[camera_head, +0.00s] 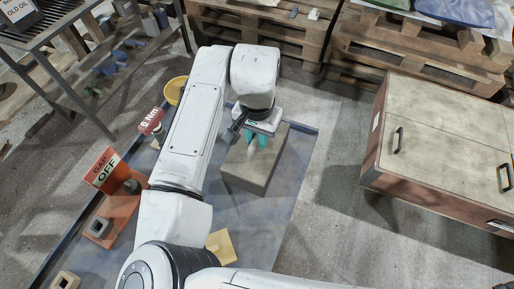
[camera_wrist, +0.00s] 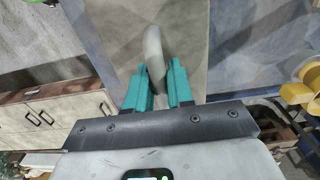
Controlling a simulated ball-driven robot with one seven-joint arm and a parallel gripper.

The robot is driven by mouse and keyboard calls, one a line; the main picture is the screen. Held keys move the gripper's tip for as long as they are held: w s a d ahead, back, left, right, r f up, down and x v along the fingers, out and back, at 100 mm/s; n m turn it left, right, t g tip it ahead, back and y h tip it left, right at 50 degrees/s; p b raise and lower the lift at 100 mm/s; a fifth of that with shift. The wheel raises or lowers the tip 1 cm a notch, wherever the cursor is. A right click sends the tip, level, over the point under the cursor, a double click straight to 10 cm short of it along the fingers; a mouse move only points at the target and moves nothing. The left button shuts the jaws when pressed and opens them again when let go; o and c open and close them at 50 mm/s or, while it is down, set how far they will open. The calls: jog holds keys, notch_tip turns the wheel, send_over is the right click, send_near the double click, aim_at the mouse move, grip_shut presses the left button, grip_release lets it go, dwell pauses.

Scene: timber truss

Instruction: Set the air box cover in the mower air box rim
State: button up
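In the head view my gripper (camera_head: 256,143), with teal fingers, is over the flat top of a grey-brown block (camera_head: 250,178) on the blue-grey work surface. In the wrist view my gripper (camera_wrist: 159,72) has its fingers close on both sides of a pale curved handle (camera_wrist: 153,42) and appears shut on it. The handle stands on a flat beige face (camera_wrist: 115,25), which seems to be the air box cover. I cannot tell where the cover ends and the block begins. The air box rim is not clearly identifiable.
A red stand with a "GAP OFF" sign (camera_head: 103,169) is at the left. A red "6 Nm" tag (camera_head: 151,121) and a yellow bowl (camera_head: 175,90) stand behind it. A yellow piece (camera_head: 221,246) lies near my arm. A drawer cabinet (camera_head: 440,150) stands right, past clear floor.

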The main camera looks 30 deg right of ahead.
grip_shut()
jog(key=shift+r, duration=0.1)
dwell(0.3)
jog(key=shift+r, duration=0.5)
jog(key=s+r, duration=1.1)
jog(key=s, duration=0.3)
jog(key=shift+d+r+b, duration=0.2)
jog(key=shift+r+b, duration=0.2)
